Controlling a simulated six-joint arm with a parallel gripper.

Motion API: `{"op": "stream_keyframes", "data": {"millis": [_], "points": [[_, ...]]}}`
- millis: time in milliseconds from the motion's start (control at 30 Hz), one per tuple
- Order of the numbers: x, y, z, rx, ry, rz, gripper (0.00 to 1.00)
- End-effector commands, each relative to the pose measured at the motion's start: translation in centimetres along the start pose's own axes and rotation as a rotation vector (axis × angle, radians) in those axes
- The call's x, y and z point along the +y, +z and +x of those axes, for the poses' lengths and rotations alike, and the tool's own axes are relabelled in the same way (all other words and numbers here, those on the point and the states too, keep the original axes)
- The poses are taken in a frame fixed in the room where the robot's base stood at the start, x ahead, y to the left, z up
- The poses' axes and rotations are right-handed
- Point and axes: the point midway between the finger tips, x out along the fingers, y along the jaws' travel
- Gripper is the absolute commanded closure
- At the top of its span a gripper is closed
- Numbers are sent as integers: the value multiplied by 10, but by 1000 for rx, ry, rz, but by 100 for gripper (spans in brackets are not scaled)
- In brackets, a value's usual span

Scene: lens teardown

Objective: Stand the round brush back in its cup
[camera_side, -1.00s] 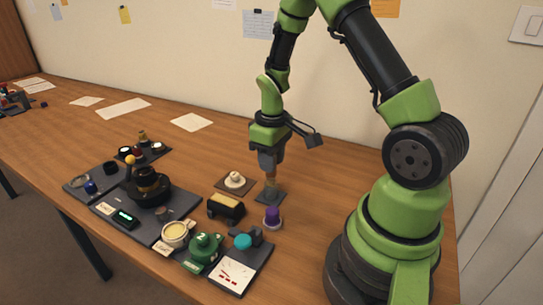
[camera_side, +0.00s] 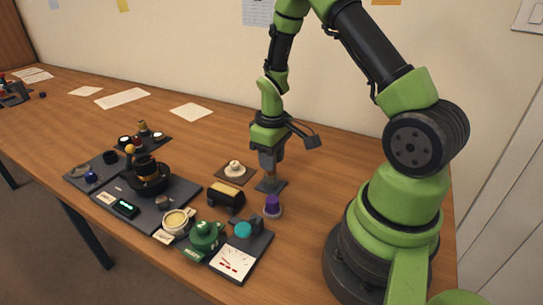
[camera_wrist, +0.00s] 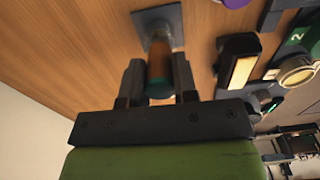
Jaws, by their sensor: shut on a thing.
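My gripper (camera_side: 269,171) is shut on the round brush, pointing down over a small dark square base. In the wrist view, the brush (camera_wrist: 160,70) shows an orange-brown shaft and a dark teal end between the fingers of my gripper (camera_wrist: 158,85). Its far end meets the grey cup (camera_wrist: 158,32) on its square base (camera_wrist: 141,19). The brush looks roughly in line with the cup. I cannot tell how deep it sits inside. In the side view, the base (camera_side: 280,187) shows just below the fingertips; the cup is mostly hidden there.
A purple-topped piece (camera_side: 272,206) stands in front of the cup. A black block with a tan top (camera_side: 226,196) and a white round part on a brown pad (camera_side: 235,169) are close at left. The green unit (camera_side: 205,239) is nearer the front.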

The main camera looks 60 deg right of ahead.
Motion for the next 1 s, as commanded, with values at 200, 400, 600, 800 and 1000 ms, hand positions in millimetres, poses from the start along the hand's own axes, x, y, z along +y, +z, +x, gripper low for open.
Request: {"op": "stream_keyframes", "data": {"millis": [200,400,600,800,1000], "points": [[0,0,0,0,0,0,100],[0,0,0,0,0,0,100],[0,0,2,-1,0,0,100],[0,0,5,-1,-1,0,100],[0,0,7,0,0,0,100]]}}
